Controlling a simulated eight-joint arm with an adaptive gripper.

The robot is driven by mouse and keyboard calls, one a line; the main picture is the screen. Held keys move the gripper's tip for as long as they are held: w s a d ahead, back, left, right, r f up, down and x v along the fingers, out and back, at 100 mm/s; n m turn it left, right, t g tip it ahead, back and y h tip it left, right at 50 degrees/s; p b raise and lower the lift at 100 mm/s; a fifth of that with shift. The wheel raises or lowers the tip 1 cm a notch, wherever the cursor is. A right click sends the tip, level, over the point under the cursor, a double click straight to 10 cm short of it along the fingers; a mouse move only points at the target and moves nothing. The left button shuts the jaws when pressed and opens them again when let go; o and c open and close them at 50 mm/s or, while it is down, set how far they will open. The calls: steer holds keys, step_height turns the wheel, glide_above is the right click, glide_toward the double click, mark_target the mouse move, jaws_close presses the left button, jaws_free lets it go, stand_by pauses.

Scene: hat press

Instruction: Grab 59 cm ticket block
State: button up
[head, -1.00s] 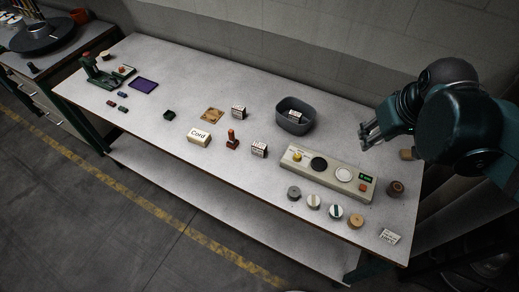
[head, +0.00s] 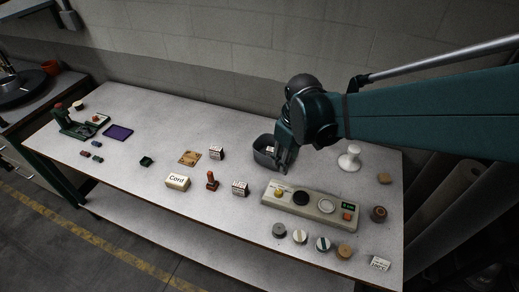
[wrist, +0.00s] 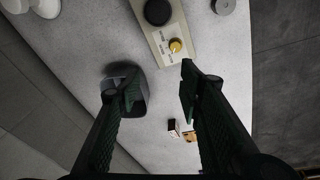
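Several small white blocks with dark print are on the table, and the print is too small to read. One block (head: 216,153) stands left of the grey bin (head: 262,160), another block (head: 240,188) stands nearer the front, and a block (head: 270,149) shows inside the bin. My gripper (head: 284,168) is over the bin's right side and partly hides it. In the wrist view my gripper (wrist: 160,92) is open with nothing between its fingers. The bin (wrist: 142,100) shows behind the left finger, and a small printed block (wrist: 174,128) lies below, near the right finger.
A beige control panel (head: 290,206) with knobs lies right of the blocks. Several round pieces and a white card (head: 380,263) line the front right. A red-brown stamp (head: 212,181), a "Cord" box (head: 177,182) and a wooden plate (head: 189,158) are left.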

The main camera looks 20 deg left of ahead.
mark_target(240, 184)
steer(key=s+a+f+n, duration=0.1)
steer(key=a+f, duration=0.3)
steer(key=a, duration=0.1)
steer(key=s+a+f+n+g, duration=0.1)
steer(key=a+f+n, duration=0.1)
steer(key=a+f, duration=0.2)
steer(key=s+a+f+n, duration=0.1)
steer(key=a+f, duration=0.3)
steer(key=a, duration=0.3)
steer(key=shift+s+n+h, duration=0.2)
steer(key=shift+n+h, duration=0.2)
steer(key=shift+s+a+f+g, duration=0.2)
steer(key=shift+a+f+g, duration=0.1)
steer(key=shift+a+f, duration=0.15)
steer(key=shift+f, duration=1.25)
steer(key=shift+f+b, duration=0.4)
steer(key=shift+f, duration=2.2)
steer(key=shift+c, duration=0.4)
